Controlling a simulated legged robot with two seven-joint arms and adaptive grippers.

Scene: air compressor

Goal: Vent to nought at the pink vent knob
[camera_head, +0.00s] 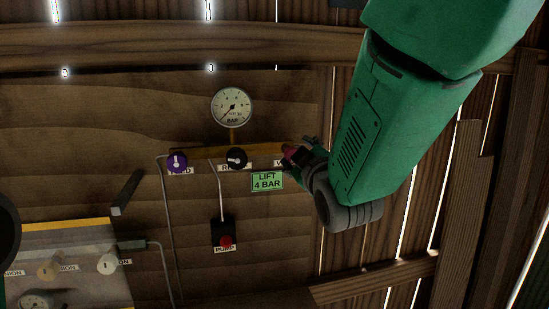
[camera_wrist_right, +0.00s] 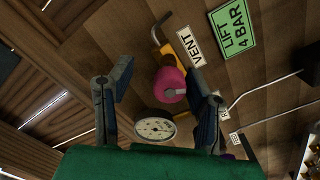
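The pink vent knob (camera_head: 289,152) is at the right end of the yellow-brown manifold bar, partly hidden by my right gripper in the head view. In the right wrist view the pink knob (camera_wrist_right: 171,82), with a grey pointer mark, sits beside the VENT label (camera_wrist_right: 189,46). My right gripper (camera_wrist_right: 160,74) is open, its fingers on either side of the knob, with a clear gap on the left and a narrower one on the right. It also shows in the head view (camera_head: 303,160). The round gauge (camera_head: 232,107) has its needle toward the lower left; the exact reading is unclear. My left gripper is not in view.
A purple knob (camera_head: 176,162) and a black knob (camera_head: 236,158) share the bar. A green LIFT 4 BAR sign (camera_head: 267,181) hangs just below. The pump box (camera_head: 223,232) with a red button is lower. A panel (camera_head: 80,260) with switches stands at lower left.

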